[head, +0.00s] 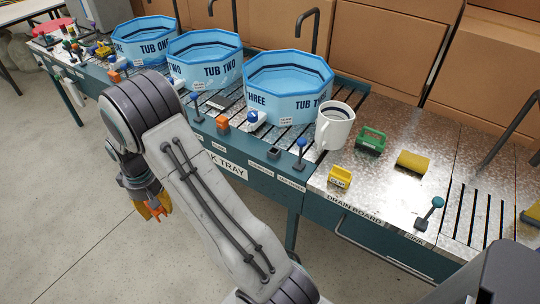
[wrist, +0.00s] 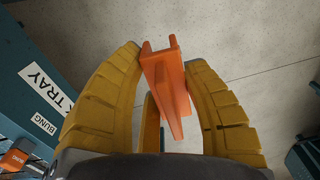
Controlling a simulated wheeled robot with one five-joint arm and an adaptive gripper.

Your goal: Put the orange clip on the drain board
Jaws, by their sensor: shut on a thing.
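My gripper (head: 153,211) hangs over the floor in front of the bench, left of my forearm in the head view. In the wrist view my gripper (wrist: 168,75) is shut on an orange clip (wrist: 172,85), a channel-shaped piece held between the yellow fingers, with bare floor behind it. A bit of the clip (head: 157,207) shows orange in the head view. The drain board (head: 385,195) is the speckled metal top at the right of the bench, with its name on the front edge. It is well to the right of my gripper.
A white mug (head: 334,128), a green clip (head: 371,139), a yellow block (head: 412,162) and a yellow clip (head: 340,177) stand on the drain board. Blue tubs (head: 288,85) line the bench. Clear metal lies between these items.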

